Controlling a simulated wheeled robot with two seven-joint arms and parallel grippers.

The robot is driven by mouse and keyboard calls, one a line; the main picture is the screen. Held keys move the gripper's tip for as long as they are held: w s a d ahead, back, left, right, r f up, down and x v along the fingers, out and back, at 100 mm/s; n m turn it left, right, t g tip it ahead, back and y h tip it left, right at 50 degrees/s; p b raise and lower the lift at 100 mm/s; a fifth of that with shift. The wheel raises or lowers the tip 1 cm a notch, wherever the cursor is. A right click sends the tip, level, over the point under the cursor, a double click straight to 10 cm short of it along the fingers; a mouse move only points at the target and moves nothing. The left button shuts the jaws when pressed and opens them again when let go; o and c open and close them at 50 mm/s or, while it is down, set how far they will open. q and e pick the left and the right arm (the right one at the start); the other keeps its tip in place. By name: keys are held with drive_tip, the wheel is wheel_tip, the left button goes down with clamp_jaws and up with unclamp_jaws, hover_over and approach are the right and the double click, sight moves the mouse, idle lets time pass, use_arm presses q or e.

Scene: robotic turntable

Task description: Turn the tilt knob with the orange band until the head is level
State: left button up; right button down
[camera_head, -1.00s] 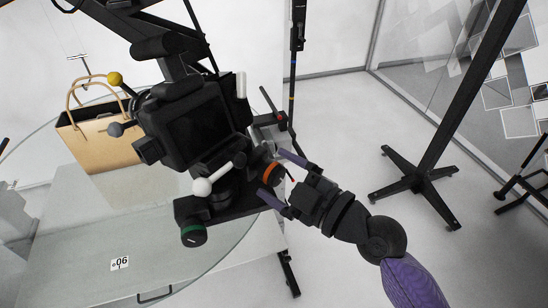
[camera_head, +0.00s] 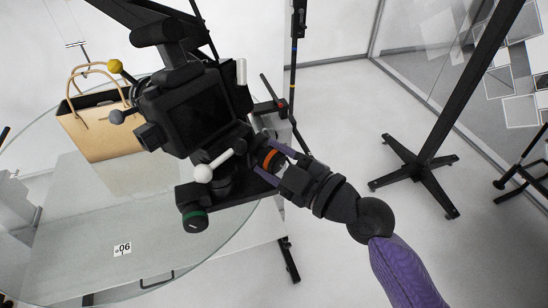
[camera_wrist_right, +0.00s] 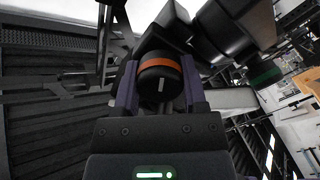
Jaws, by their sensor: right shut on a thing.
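The tilt knob with the orange band (camera_head: 270,160) sits on the right side of the black head (camera_head: 195,115) in the head view. It also shows in the right wrist view (camera_wrist_right: 160,68), with a pale mark on its end face. My right gripper (camera_head: 268,158) is shut on this knob, its purple fingers on both sides of it, as the right wrist view (camera_wrist_right: 159,85) shows. The head looks tilted in the picture; whether it is level I cannot tell. My left gripper is not in view.
A knob with a green band (camera_head: 195,221) is at the lower left of the mount. A white-ended lever (camera_head: 204,173) juts out beside it. A tan bag (camera_head: 100,128) stands on the glass table (camera_head: 70,225). A black stand (camera_head: 415,174) is at the right.

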drive_tip(key=shift+m, duration=0.3)
drive_tip(key=m, duration=0.6)
drive_tip(key=shift+m, duration=0.3)
drive_tip(key=m, duration=0.3)
drive_tip(key=shift+m+p, duration=0.3)
drive_tip(key=m, duration=0.3)
drive_tip(key=shift+m+p, duration=0.3)
drive_tip(key=m, duration=0.4)
drive_tip(key=shift+m+p, duration=0.3)
drive_tip(key=shift+p, duration=0.1)
drive_tip(key=m, duration=0.3)
drive_tip(key=shift+r+m+p, duration=0.1)
drive_tip(key=shift+m+p, duration=0.2)
drive_tip(key=shift+p, duration=0.05)
drive_tip(key=m, duration=0.3)
drive_tip(key=shift+m+p, duration=0.3)
drive_tip(key=shift+p, duration=0.05)
drive_tip(key=shift+m+p, duration=0.4)
drive_tip(key=shift+m, duration=1.3)
